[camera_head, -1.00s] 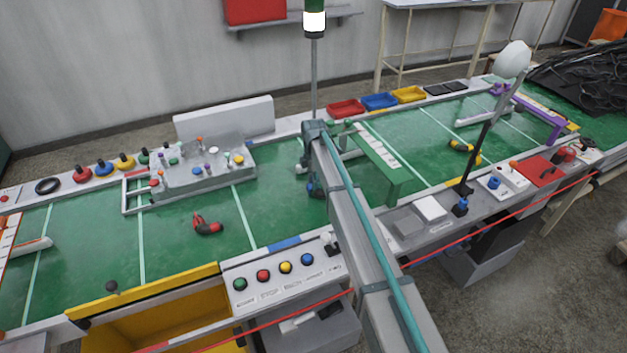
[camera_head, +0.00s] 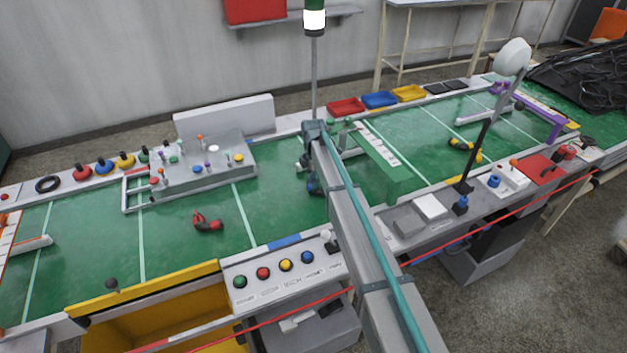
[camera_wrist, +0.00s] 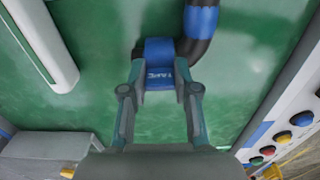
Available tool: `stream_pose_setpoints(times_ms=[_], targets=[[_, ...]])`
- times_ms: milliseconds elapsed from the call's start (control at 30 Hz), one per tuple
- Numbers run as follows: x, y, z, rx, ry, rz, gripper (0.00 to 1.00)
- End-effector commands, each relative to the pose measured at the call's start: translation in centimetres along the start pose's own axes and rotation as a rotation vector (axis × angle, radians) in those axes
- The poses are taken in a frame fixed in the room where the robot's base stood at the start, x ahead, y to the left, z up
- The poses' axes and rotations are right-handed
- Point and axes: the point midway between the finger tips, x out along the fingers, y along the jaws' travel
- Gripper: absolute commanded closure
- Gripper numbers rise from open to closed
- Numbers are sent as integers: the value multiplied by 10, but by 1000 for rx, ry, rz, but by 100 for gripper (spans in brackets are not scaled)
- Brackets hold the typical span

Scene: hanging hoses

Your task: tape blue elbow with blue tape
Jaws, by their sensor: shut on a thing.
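In the wrist view my gripper (camera_wrist: 163,88) is shut on a blue piece marked TAPE (camera_wrist: 159,52), over the green table. The blue elbow (camera_wrist: 201,18), a black bent hose with a blue band, curves in from the top right and meets this blue piece. Black hose also shows at the left side of the blue piece. Whether the tape wraps the hose or only touches it I cannot tell. In the head view my gripper (camera_head: 313,186) is small and partly hidden by my arm, with a little blue at it.
A red elbow (camera_head: 207,223) lies left of my arm, and a yellow one (camera_head: 464,146) lies farther right. A button panel (camera_head: 285,277) stands at the front edge. A grey fixture block (camera_head: 203,160) stands at the back left. A green bridge (camera_head: 375,155) stands right of my gripper.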

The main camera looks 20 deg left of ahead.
Motion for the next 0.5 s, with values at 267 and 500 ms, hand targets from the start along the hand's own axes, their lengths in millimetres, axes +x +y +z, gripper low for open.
stream_pose_setpoints(times_ms=[267,500], targets=[[10,-2,0,0,1,-8,100],[11,-3,0,1,1,-10,41]])
